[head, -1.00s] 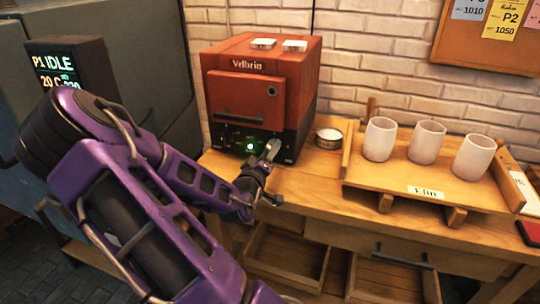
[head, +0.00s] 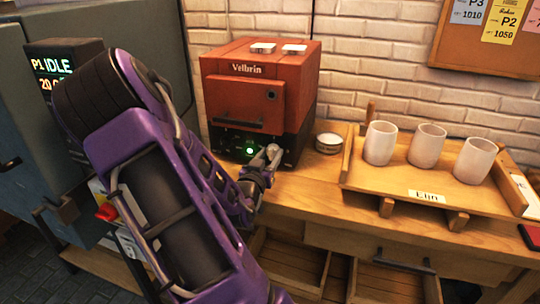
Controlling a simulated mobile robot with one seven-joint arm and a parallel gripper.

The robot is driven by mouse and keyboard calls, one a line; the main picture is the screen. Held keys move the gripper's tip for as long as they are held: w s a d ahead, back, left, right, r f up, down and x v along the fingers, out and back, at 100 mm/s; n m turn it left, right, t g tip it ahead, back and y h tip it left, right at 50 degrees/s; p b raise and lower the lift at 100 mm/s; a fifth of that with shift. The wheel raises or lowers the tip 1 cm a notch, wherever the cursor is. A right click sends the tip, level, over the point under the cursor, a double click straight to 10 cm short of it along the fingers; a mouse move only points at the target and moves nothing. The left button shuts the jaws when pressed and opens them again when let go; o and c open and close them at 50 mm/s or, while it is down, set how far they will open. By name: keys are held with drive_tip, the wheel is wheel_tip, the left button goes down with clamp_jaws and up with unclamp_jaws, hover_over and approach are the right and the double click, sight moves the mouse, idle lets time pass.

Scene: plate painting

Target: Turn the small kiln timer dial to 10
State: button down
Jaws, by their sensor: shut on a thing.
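The small red kiln (head: 250,90), marked "Velbrin", stands on the wooden bench with its door closed. Its dark lower control panel (head: 230,143) shows a small green light. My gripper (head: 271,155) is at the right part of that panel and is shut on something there. The timer dial itself is hidden by the fingers, so I cannot read its setting. My purple arm reaches in from the lower left and covers part of the bench and panel.
A small round tin (head: 329,142) sits right of the kiln. A wooden tray (head: 400,190) labelled "Elin" holds three white cups. A large grey kiln with an "IDLE" display (head: 62,66) stands at left. Open drawers (head: 290,268) are below the bench.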

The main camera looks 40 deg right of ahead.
drive_tip(key=shift+m, duration=0.4)
drive_tip(key=shift+c, duration=2)
unclamp_jaws()
drive_tip(key=shift+a, duration=0.1)
